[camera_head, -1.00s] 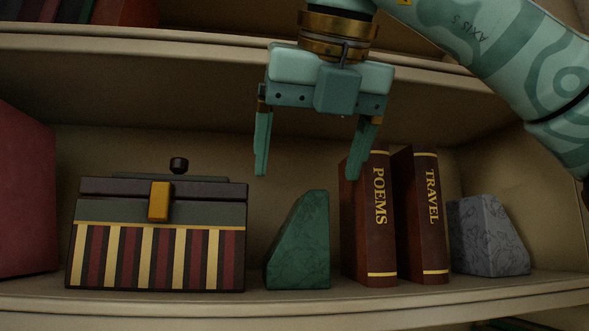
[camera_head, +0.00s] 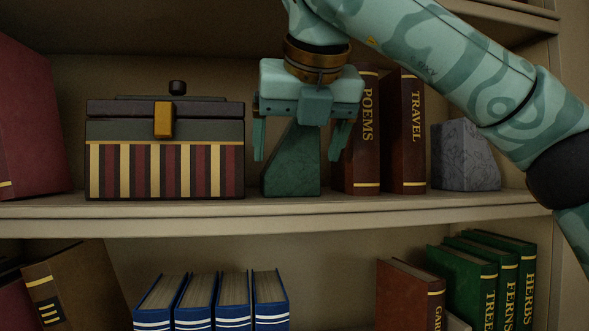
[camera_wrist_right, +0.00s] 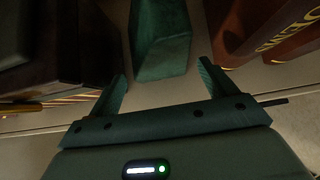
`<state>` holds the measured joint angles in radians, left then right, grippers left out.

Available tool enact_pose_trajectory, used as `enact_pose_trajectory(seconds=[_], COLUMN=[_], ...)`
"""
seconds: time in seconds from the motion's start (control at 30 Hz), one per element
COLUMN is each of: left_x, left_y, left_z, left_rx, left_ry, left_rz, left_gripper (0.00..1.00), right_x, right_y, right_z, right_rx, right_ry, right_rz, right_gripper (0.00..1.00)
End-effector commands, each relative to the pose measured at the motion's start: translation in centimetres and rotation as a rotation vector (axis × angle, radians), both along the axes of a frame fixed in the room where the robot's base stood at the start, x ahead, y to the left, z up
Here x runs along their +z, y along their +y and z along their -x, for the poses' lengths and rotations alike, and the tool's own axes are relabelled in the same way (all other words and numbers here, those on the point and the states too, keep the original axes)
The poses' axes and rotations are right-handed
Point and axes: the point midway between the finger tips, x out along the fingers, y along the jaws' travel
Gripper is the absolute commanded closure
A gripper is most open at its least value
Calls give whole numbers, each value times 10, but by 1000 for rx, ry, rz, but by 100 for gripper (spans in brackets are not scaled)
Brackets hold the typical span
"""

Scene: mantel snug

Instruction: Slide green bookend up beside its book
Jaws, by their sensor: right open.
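The green bookend (camera_head: 292,165) stands upright on the shelf, between the striped box and the book POEMS (camera_head: 363,150), with a small gap on the POEMS side. My right gripper (camera_head: 296,158) is open, with one finger on each side of the bookend's upper part; the gripper body hides the bookend's top. In the right wrist view the bookend (camera_wrist_right: 161,45) shows ahead between the open fingers (camera_wrist_right: 162,82), and I see space on both sides of it. I cannot tell whether a finger touches it. My left gripper is not in view.
The striped box (camera_head: 165,160) stands close to the left finger. The book TRAVEL (camera_head: 404,140) and a grey bookend (camera_head: 465,156) stand to the right of POEMS. Blue books (camera_head: 211,300) and green books (camera_head: 495,275) are on the lower shelf.

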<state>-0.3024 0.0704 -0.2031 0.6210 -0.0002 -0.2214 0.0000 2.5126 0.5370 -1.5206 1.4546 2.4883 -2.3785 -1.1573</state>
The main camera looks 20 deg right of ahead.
Motion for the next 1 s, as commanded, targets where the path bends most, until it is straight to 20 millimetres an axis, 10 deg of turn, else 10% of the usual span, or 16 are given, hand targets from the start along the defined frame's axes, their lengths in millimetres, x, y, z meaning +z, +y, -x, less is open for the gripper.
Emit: enact_pose_trajectory(seconds=[0.73,1.0], left_x=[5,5], left_y=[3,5], left_z=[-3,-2], left_rx=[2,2], left_ry=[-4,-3], left_rz=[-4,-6], left_gripper=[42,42], right_x=[-37,-37], right_y=[-9,-10], right_z=[-36,-36], right_rx=[1,-1], right_ry=[-1,-1], right_rz=[1,1], right_gripper=[16,82])
